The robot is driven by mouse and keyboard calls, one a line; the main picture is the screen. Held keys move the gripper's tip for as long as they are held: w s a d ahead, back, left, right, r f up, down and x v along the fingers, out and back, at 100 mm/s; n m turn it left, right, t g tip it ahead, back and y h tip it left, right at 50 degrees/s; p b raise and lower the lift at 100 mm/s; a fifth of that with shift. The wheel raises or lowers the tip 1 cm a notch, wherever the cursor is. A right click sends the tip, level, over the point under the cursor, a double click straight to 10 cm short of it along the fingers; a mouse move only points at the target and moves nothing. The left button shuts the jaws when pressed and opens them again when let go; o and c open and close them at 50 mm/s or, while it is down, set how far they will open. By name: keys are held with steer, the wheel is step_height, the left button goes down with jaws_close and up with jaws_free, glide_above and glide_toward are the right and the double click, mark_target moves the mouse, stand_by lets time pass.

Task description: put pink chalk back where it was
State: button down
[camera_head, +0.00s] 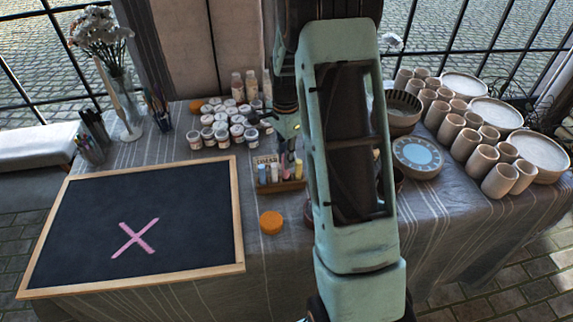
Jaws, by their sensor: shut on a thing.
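A small wooden chalk holder (292,186) stands on the cloth-covered table, right of the chalkboard. Short chalk sticks stand upright in it, among them a blue one (262,174) and a yellow one (298,169). My gripper (287,150) is right above the holder, pointing down and partly hidden by my arm. It is shut on the pink chalk (285,164), which looks upright between the other sticks. I cannot tell whether its lower end is inside the holder. The chalkboard (85,215) has a pink X (136,238) on it.
Several paint jars (222,127) stand behind the holder. An orange round sponge or lid (271,222) lies in front. A painted plate (418,156), bowl (402,112) and several clay cups (482,162) are at right. A flower vase (124,95) stands at back left.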

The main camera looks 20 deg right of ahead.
steer(key=shift+w+d+f, duration=0.15)
steer(key=shift+w+f, duration=0.1)
steer(key=shift+f, duration=0.1)
steer(key=shift+w+d+f, duration=0.1)
steer(key=shift+f, duration=1.55)
steer(key=shift+f, duration=0.15)
steer(key=c, duration=1.9)
jaws_free()
step_height(320, 180, up, 12)
steer(key=shift+r, duration=0.2)
